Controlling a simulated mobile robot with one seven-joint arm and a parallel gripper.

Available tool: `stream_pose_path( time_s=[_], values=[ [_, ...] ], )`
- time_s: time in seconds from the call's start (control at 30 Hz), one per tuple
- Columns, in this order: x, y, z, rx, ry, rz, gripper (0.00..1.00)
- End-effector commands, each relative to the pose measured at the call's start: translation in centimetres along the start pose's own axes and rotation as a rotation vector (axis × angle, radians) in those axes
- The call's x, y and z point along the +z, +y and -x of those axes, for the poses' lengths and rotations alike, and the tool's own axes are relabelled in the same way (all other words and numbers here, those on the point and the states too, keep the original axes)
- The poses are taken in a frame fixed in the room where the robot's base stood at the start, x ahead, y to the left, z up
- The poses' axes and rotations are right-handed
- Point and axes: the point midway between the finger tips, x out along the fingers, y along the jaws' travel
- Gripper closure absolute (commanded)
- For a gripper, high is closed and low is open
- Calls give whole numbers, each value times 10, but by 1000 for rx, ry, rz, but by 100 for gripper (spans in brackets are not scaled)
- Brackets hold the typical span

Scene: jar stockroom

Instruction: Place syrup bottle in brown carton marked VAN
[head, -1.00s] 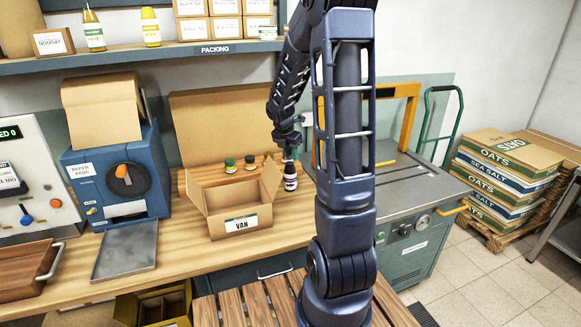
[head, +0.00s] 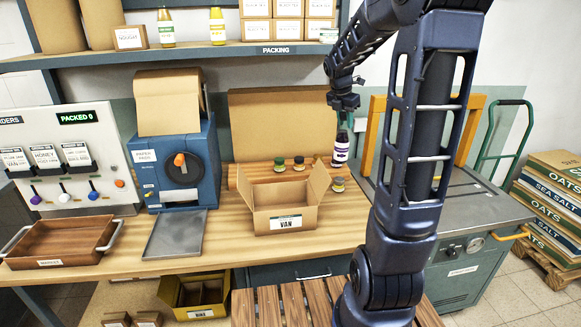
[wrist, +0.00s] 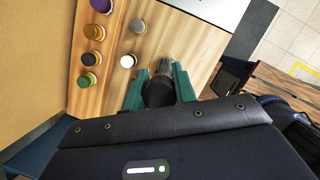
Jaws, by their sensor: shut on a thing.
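The syrup bottle (head: 340,151) is dark purple with a pale label and hangs upright from my gripper (head: 346,120). It is held above the bench, behind and to the right of the brown carton marked VAN (head: 285,224). The carton stands open with its flaps spread, and the inside that shows looks empty. In the wrist view my gripper (wrist: 159,88) has its green fingers closed on either side of the dark bottle top (wrist: 157,95).
Small lidded jars stand behind the carton, including a green-lidded one (head: 279,164) and one (head: 338,184) by its right flap. A blue paper pads machine (head: 180,165) is left. A grey-topped machine (head: 470,200) is right. A shelf (head: 180,54) runs above.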

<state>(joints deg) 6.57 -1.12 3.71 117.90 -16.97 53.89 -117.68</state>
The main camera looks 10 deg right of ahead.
Motion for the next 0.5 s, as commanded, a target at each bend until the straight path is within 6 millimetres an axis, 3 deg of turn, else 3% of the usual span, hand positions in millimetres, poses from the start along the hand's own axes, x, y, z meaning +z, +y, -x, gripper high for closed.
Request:
stream_pose_path(
  time_s=[0.27,0.5],
  values=[
    [8,0,24,0,-1,0,100],
    [-7,12,26,4,1,17,100]
  ],
)
